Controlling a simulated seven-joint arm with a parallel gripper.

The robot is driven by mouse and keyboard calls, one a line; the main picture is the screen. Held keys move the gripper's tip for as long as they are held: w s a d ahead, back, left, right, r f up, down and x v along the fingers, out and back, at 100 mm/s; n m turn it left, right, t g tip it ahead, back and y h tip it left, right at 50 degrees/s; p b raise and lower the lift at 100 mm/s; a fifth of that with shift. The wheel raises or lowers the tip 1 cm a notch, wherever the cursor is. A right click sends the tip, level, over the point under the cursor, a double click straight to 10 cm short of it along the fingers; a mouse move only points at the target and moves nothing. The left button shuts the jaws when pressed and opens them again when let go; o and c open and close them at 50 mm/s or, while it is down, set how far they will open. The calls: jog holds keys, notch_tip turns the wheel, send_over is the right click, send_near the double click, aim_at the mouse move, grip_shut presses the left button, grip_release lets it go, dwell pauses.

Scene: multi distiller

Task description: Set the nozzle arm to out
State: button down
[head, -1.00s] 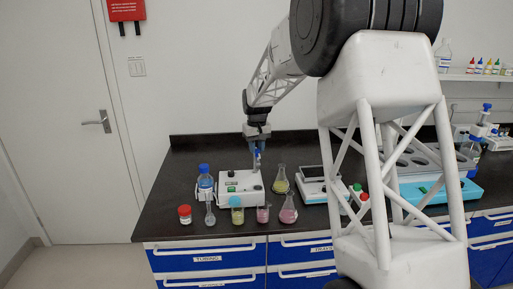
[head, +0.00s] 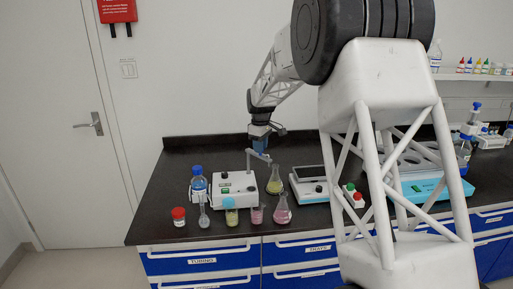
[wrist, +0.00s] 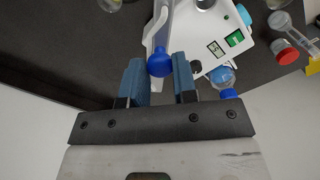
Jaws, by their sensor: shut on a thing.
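The distiller is a white box (head: 224,188) on the black bench, with a thin post at its right back. The pale nozzle arm (head: 260,156) runs from the post top out to the right. In the wrist view the nozzle arm (wrist: 163,28) ends in a blue ball knob (wrist: 160,65). My gripper (wrist: 159,76) has the knob between its two blue fingers and is shut on it. In the head view my gripper (head: 261,144) is above the bar and hides the knob. The distiller body (wrist: 215,42) shows a green switch.
A blue-capped bottle (head: 197,183) stands left of the distiller. A red-capped jar (head: 179,216) and several small flasks line its front. A yellow-green flask (head: 275,181) stands close on its right, under the nozzle side. A scale (head: 313,184) is further right.

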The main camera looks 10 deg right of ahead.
jog(key=shift+w+d+n, duration=0.4)
jog(key=shift+w+n, duration=0.2)
jog(key=shift+n, duration=0.6)
jog(key=shift+w+d+n, duration=0.35)
jog(key=shift+w+n, duration=0.25)
jog(key=shift+n, duration=0.6)
jog(key=shift+w+d+n, duration=0.4)
jog(key=shift+w+n, duration=0.2)
jog(key=shift+n, duration=0.6)
jog(key=c, duration=0.9)
grip_release()
jog(key=shift+r, duration=0.15)
notch_tip(320, 180, up, 8)
jog(key=shift+f, duration=0.25)
jog(key=shift+r, duration=0.1)
